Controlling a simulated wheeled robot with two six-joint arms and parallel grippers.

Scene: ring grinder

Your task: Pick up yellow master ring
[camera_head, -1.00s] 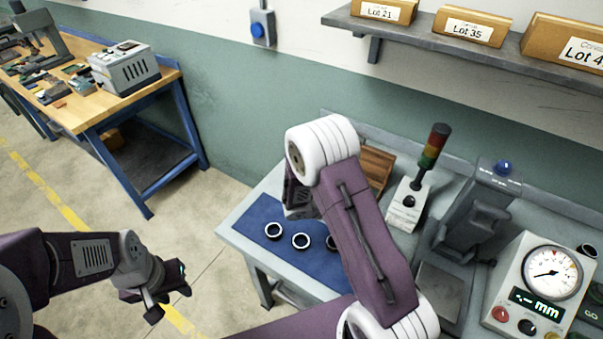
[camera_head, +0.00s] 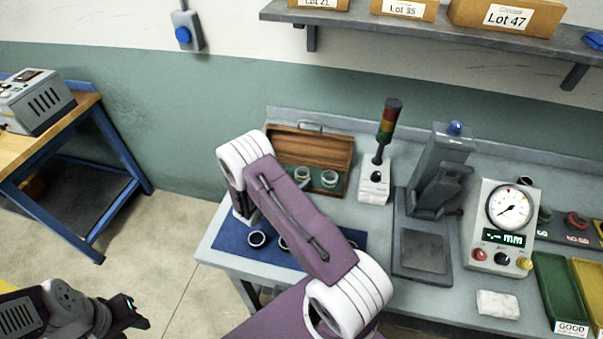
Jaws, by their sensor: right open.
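No ring that is clearly yellow shows. A wooden case (camera_head: 322,149) stands open at the back of the bench, with two pale rings inside, a left one (camera_head: 302,174) and a right one (camera_head: 329,179); their exact colour is hard to tell. Dark-rimmed rings lie on the blue mat (camera_head: 229,237), one (camera_head: 257,239) in clear view and another (camera_head: 283,244) partly behind my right arm. My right gripper (camera_head: 243,212) is open over the mat's left end, left of the case, mostly hidden by its own wrist. My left gripper (camera_head: 132,312) is over the floor at lower left; its jaws are unclear.
Right of the case stand a signal light (camera_head: 376,182), a grey press-like fixture (camera_head: 438,178) and a dial gauge (camera_head: 505,225). A white cloth (camera_head: 498,304) and green tray (camera_head: 556,285) are at the right front. A shelf (camera_head: 420,30) with lot boxes hangs above.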

